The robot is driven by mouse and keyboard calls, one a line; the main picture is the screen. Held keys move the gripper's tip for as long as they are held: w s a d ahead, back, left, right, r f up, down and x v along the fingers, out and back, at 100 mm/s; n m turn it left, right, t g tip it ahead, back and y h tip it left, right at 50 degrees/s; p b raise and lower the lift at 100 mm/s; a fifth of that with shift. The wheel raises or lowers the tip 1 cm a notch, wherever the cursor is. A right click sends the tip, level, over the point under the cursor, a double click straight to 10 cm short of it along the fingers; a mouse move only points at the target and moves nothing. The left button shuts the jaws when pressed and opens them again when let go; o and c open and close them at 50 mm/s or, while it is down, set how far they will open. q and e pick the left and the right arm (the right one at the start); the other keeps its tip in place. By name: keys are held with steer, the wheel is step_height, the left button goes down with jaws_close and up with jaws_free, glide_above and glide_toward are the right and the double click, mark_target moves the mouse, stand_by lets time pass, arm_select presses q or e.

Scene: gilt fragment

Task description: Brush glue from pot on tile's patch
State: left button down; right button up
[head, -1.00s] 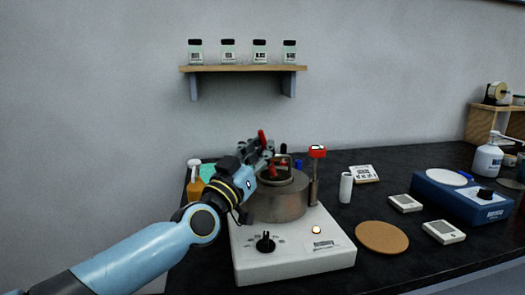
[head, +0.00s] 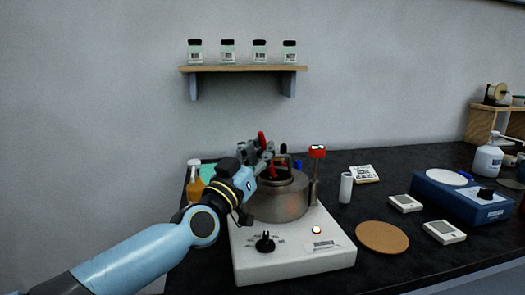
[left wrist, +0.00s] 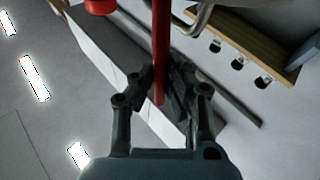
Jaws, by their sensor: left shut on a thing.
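My left gripper (head: 266,160) is shut on a thin red-handled stick, which looks like the brush (head: 261,138). It holds the brush nearly upright over the metal pot (head: 278,204). The brush's lower end reaches down at the pot's opening, and its tip cannot be made out. In the left wrist view the red handle (left wrist: 160,45) runs between the two fingers (left wrist: 160,85). The pot stands on a white hot plate (head: 292,260). I cannot make out the tile or its patch. My right gripper is not in view.
A post with a red head (head: 317,152) stands close to the pot's right side. An amber bottle (head: 195,184) is at left. A white cylinder (head: 346,188), a cork disc (head: 382,237) and a blue device (head: 460,197) lie to the right. A jar shelf (head: 243,69) hangs above.

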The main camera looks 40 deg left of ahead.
arm_select(q)
steer(key=shift+f, duration=0.3)
steer(key=shift+f+b, duration=0.15)
steer(key=shift+b, duration=0.15)
stand_by(0.5)
step_height(320, 180, up, 7)
steer(key=p, duration=0.8)
stand_by(0.5)
steer(key=shift+d, duration=0.1)
